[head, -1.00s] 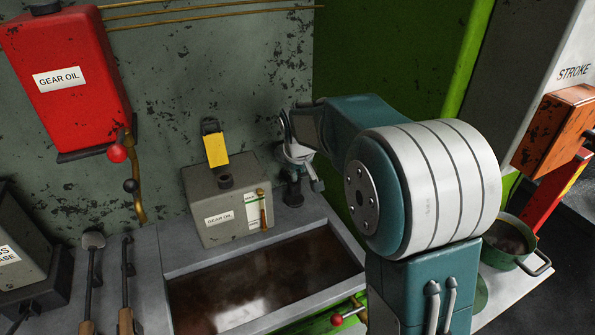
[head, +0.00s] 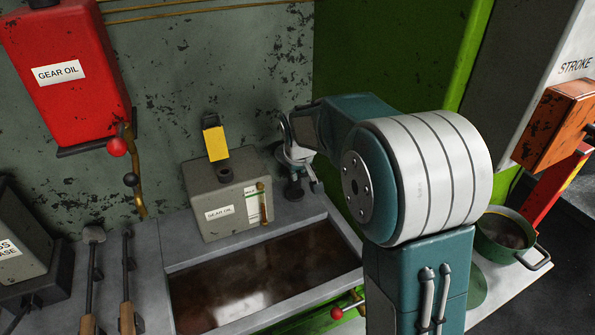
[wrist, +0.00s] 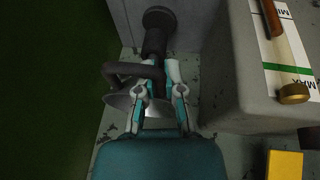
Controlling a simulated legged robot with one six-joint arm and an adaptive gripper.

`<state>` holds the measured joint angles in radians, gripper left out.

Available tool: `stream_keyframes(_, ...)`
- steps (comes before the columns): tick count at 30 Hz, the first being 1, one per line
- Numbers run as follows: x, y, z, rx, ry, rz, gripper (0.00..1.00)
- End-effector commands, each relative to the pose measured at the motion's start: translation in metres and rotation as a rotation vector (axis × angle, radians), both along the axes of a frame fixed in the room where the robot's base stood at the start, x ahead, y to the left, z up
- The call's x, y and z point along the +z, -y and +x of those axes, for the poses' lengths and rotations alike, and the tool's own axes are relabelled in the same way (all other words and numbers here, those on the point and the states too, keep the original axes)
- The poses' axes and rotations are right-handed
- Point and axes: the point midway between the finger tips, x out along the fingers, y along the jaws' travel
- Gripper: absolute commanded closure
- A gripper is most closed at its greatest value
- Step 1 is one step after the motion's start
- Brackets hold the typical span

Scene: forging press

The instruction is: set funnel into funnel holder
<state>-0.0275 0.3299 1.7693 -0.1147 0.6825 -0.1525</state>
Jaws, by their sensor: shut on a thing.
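The grey metal funnel (wrist: 118,101) shows in the wrist view beside and partly behind my fingers. It also shows in the head view (head: 294,157), at the back corner by the green wall. My gripper (wrist: 157,92) is shut on it. The funnel holder (wrist: 155,42) is a dark post on a round base with a bent arm; its upper part is right at the funnel and fingers. In the head view the holder (head: 294,188) stands directly below the funnel. Whether the funnel is seated in the holder is hidden by the fingers and the holder's arm.
A grey gear oil box (head: 222,205) with an open filler neck and yellow flap stands close to the left of the holder. An oily basin (head: 265,275) lies in front. The green wall (head: 375,60) is close on the right. A red tank (head: 65,75) hangs at left.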

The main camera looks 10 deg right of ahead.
Motion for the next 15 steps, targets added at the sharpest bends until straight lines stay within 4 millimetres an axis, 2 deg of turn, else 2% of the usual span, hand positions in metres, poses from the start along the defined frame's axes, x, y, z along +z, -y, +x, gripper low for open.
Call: stream_keyframes(15,-0.011,0.0,0.0,0.0,0.0,0.0,1.0)
